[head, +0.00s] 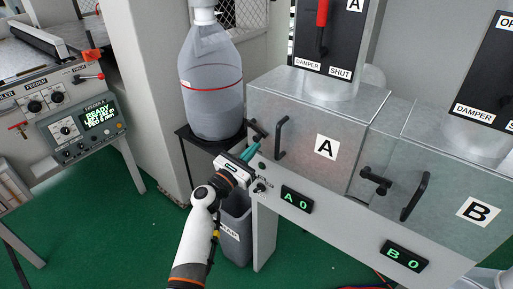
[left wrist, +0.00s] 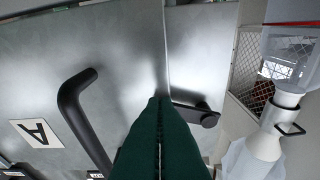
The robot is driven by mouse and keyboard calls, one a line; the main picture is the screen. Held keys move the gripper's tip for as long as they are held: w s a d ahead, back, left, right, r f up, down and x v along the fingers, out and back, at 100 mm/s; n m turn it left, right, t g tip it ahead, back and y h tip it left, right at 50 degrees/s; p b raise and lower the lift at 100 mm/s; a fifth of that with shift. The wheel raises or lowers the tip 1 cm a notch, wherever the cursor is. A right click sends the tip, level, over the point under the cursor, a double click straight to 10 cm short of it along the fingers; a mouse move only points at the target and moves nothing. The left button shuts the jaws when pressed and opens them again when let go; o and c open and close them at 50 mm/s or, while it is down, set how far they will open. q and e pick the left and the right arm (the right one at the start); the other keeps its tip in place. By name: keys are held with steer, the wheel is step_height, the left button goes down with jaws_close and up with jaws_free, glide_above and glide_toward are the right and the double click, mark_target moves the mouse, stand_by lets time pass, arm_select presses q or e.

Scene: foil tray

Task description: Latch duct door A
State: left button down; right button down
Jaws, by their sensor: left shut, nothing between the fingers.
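Duct door A (head: 305,120) is a grey metal panel with a white "A" label and a black bar handle (head: 281,138). It looks closed against its frame. A short black latch (head: 258,128) sits by its left edge. In the left wrist view the handle (left wrist: 82,115) is left of my fingers and the latch (left wrist: 205,117) is just right of them, near the panel seam; the fingers partly hide its inner end. My left gripper (head: 256,148), with teal fingers, is shut and empty, just below the latch. I cannot tell whether it touches. My right gripper is out of view.
Door B (head: 440,195) with its own latch and handle is to the right. A clear collection bag (head: 212,85) hangs left of door A above a black stand. A grey bin (head: 236,232) is below. Displays read A 0 (head: 297,199) and B 0 (head: 406,258).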

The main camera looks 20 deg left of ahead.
arm_select(q)
steer(key=shift+d+r+n, duration=0.15)
steer(key=shift+r+n, duration=0.25)
steer(key=shift+n, duration=0.2)
steer(key=shift+s+d+r+n+y+p, duration=0.2)
steer(key=shift+r+n+y+p, duration=0.3)
steer(key=shift+n+p, duration=0.55)
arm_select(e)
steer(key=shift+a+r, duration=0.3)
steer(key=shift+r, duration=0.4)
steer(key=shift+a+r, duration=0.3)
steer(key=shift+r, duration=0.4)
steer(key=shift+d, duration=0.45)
arm_select(q)
steer(key=shift+d+f, duration=0.1)
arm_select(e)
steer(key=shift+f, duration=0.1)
